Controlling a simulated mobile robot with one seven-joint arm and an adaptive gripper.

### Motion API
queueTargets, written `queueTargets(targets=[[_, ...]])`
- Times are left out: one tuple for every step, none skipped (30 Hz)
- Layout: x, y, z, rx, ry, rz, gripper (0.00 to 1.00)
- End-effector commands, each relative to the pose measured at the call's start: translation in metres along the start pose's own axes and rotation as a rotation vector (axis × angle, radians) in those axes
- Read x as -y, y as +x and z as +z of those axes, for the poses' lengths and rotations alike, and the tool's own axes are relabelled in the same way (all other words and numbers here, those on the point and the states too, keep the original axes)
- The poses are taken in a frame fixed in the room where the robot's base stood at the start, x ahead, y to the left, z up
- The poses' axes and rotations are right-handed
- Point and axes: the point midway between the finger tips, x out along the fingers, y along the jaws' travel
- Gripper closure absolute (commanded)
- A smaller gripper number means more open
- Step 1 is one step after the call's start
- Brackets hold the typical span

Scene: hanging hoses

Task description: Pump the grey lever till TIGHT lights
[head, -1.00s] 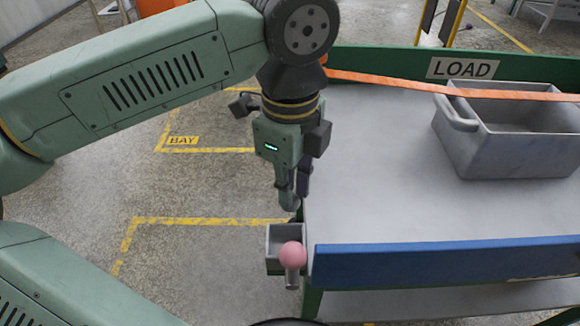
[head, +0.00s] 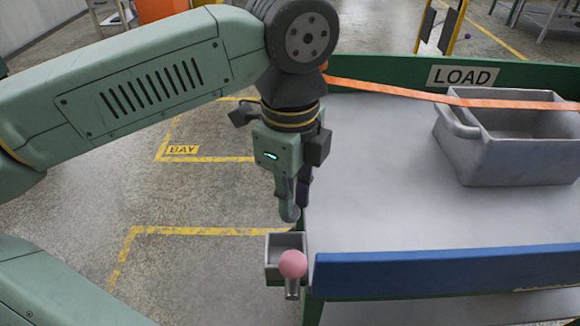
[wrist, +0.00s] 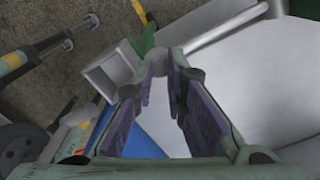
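A pink ball knob (head: 292,264) tops a short metal stem in front of a small open grey box (head: 270,258) at the table's near left corner. The box also shows in the wrist view (wrist: 103,75). I cannot tell if this stem is the grey lever; no other lever is clear. No TIGHT light or label shows. My gripper (head: 292,212) points down just above and behind the box, apart from the knob.
An orange strap (head: 400,92) runs across the grey table (head: 390,190) to a grey bin (head: 510,165) at the right. A green rail with a LOAD sign (head: 463,76) lines the back. A blue bar (head: 440,265) edges the front. Marked floor lies open at left.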

Motion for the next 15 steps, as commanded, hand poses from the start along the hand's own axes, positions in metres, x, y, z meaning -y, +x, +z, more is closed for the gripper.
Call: queueTargets(targets=[[0.001, -0.008, 0.0, 0.001, -0.001, -0.001, 0.88], [0.001, -0.011, 0.001, 0.001, -0.001, -0.001, 0.88], [0.001, -0.015, 0.001, 0.001, -0.001, -0.001, 0.88], [0.001, -0.017, 0.001, 0.002, -0.001, -0.001, 0.88], [0.001, -0.02, 0.001, 0.002, -0.001, -0.001, 0.88], [0.002, -0.024, 0.001, 0.002, -0.001, -0.001, 0.88], [0.002, -0.026, 0.001, 0.001, -0.001, -0.001, 0.88], [0.002, -0.029, 0.001, 0.001, -0.001, 0.0, 0.88], [0.002, -0.033, 0.001, 0.001, 0.0, 0.0, 0.88], [0.002, -0.035, 0.002, 0.001, 0.0, 0.0, 0.88], [0.002, -0.037, 0.002, 0.0, 0.0, 0.001, 0.88], [0.002, -0.039, 0.002, 0.0, 0.001, 0.001, 0.88], [0.002, -0.04, 0.002, 0.0, 0.001, 0.001, 0.88], [0.002, -0.041, 0.002, 0.0, 0.001, 0.001, 0.88], [0.002, -0.041, 0.002, 0.0, 0.001, 0.001, 0.88]])
